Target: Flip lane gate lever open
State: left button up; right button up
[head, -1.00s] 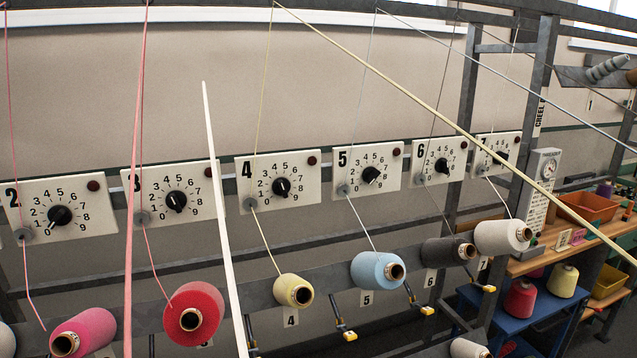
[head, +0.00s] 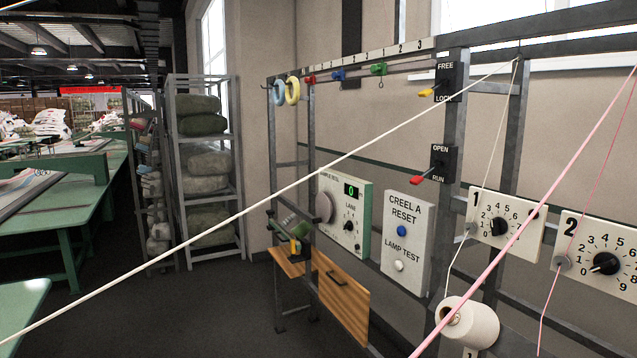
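A lever with a red tip (head: 418,180) sticks out to the left from a small black plate (head: 443,162) on the frame's upright. The plate reads OPEN at the top and RUN at the bottom. The red tip sits low, about level with the RUN label; I cannot tell its exact setting. Above it, a yellow-tipped lever (head: 426,93) sticks out from a black FREE/LOCK plate (head: 447,78). No lever in view is labelled as a lane gate. Neither of my grippers is in view.
Dial plate 1 (head: 506,223) and a white cone (head: 470,323) are at right. A pale yarn crosses the view diagonally. Floor at left is open.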

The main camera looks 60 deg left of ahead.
aim_at(417, 179)
jog(key=u, duration=1.35)
